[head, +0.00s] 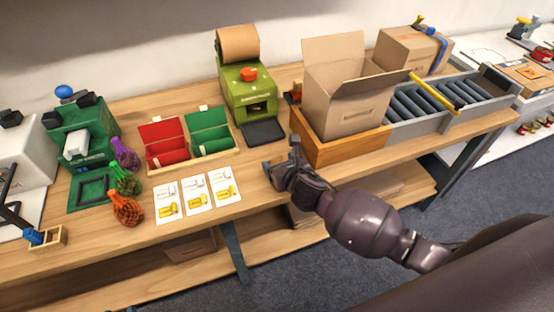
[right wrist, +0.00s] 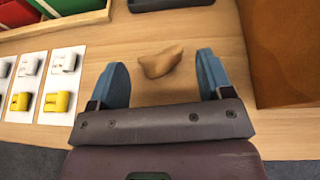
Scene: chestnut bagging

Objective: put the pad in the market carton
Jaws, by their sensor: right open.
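A small crumpled brown paper pad (right wrist: 158,64) lies on the wooden table in the right wrist view. My right gripper (head: 281,155) is open above the table. In the right wrist view its two blue fingertips stand apart on either side of the pad, and neither appears to touch it. In the head view I cannot make out the pad near the gripper. An open cardboard carton (head: 345,108), flaps up, stands in a wooden tray (head: 345,147) to the right of and behind the gripper. My left gripper is not in view.
A green paper dispenser (head: 247,88) with a brown roll stands behind the gripper. Left of it are red and green bins (head: 165,148), picture cards (head: 197,193) and net bags (head: 125,208). A roller conveyor (head: 432,100) and another carton (head: 407,50) are at right.

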